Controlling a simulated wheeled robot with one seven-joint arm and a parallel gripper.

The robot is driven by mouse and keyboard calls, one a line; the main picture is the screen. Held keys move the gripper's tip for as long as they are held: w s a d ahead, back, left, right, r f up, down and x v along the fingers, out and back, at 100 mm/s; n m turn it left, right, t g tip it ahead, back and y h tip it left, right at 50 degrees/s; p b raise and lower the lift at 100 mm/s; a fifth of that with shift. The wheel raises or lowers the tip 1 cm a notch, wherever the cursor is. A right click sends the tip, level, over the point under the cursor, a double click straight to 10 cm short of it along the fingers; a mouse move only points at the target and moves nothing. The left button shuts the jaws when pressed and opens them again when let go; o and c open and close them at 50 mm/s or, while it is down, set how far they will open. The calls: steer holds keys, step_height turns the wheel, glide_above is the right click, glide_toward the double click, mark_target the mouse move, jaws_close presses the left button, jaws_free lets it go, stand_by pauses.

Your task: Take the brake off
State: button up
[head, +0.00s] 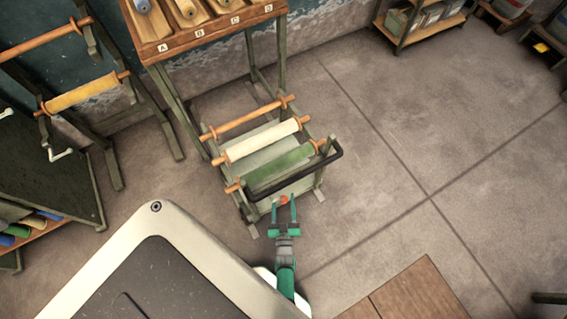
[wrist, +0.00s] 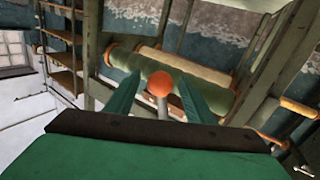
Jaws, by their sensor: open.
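A cart (head: 258,199) with a black push handle (head: 338,160) stands on the floor in the middle of the head view. It carries a green roll (head: 278,167), a cream roll (head: 262,139) and a bare wooden rod (head: 243,119). A small red-orange knob (head: 283,199) shows at its near side; I take it for the brake's end. In the wrist view the orange knob (wrist: 159,84) sits on a pale stem between my fingers. My green gripper (head: 283,212) is open, its fingers on either side of the knob. I cannot tell whether they touch it.
A wooden rack with lettered slots (head: 200,35) stands behind the cart. A stand with a yellow roll (head: 82,94) is at the left. A low shelf (head: 420,25) stands at the back right. Wooden boards (head: 420,295) lie at the front right. The floor right of the cart is clear.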

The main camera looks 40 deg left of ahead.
steer(key=shift+w+a, duration=0.25)
steer(key=shift+c, duration=0.7)
jaws_close()
